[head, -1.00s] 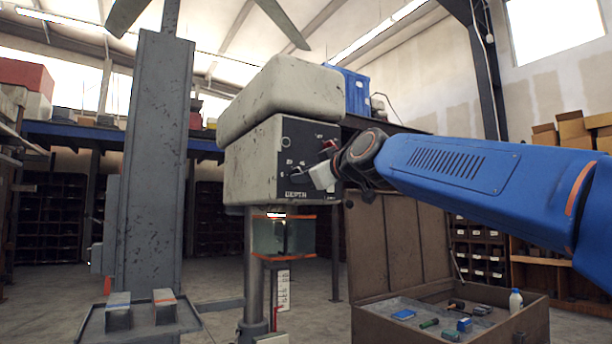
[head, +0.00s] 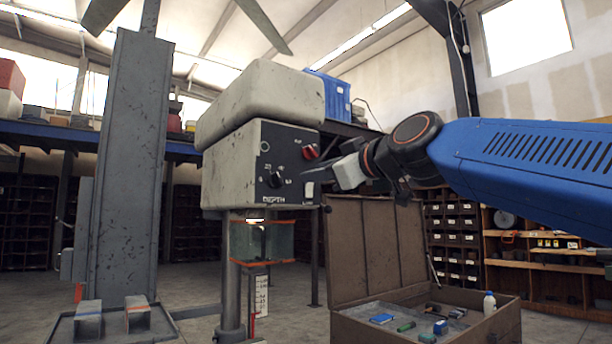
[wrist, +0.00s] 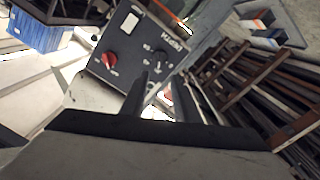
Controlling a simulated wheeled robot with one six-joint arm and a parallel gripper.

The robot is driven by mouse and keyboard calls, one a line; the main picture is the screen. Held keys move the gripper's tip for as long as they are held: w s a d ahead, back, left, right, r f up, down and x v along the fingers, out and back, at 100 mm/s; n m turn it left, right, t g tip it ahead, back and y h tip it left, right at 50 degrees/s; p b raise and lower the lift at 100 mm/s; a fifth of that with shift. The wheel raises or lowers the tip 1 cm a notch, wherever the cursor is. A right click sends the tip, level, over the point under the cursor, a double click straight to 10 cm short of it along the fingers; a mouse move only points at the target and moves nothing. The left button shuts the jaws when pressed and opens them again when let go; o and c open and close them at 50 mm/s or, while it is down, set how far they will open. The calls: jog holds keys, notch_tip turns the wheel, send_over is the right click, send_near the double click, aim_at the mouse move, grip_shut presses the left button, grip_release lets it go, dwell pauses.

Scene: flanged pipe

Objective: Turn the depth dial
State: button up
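The depth dial (head: 274,180) is a small dark knob on the black front panel of the grey machine head, above the word DEPTH with scale numbers around it. Its exact setting is too small to read. It also shows in the wrist view (wrist: 159,63), just beyond my fingertips. My gripper (head: 312,180) is to the right of the dial in the head view, apart from it, at the panel's right edge. In the wrist view my gripper (wrist: 160,82) has its two fingers spread with a gap between them, and nothing is held.
A grey column (head: 128,170) stands left. An open brown crate (head: 375,240) with tools stands below my arm.

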jog(key=shift+v, duration=1.4)
jog(key=s+d+f+m+g+h, duration=0.1)
jog(key=s+d+f+m+h, duration=0.15)
jog(key=f, duration=0.75)
jog(key=s+d+f+m+g+h, duration=0.15)
jog(key=d+f, duration=0.25)
jog(key=f, duration=0.6)
jog(key=s+d+f+m+g+h, duration=0.1)
jog(key=s+d+f+m+g, duration=0.2)
jog(key=f, duration=0.7)
jog(key=s+d+f+m+g+h, duration=0.1)
jog(key=s+d+f, duration=0.3)
jog(key=f, duration=0.6)
jog(key=s+d+f+m+g+h, duration=0.2)
jog(key=s+d+f+m, duration=0.1)
jog(key=s+f, duration=0.5)
jog(key=s+d+f+m+g+h, duration=0.1)
jog(key=s+d+f, duration=0.5)
jog(key=f, duration=0.6)
jog(key=shift+m+g+h, duration=0.35)
jog(key=shift+m+h, duration=0.05)
jog(key=shift+h, duration=0.1)
jog(key=shift+w+f, duration=0.1)
jog(key=shift+f, duration=0.05)
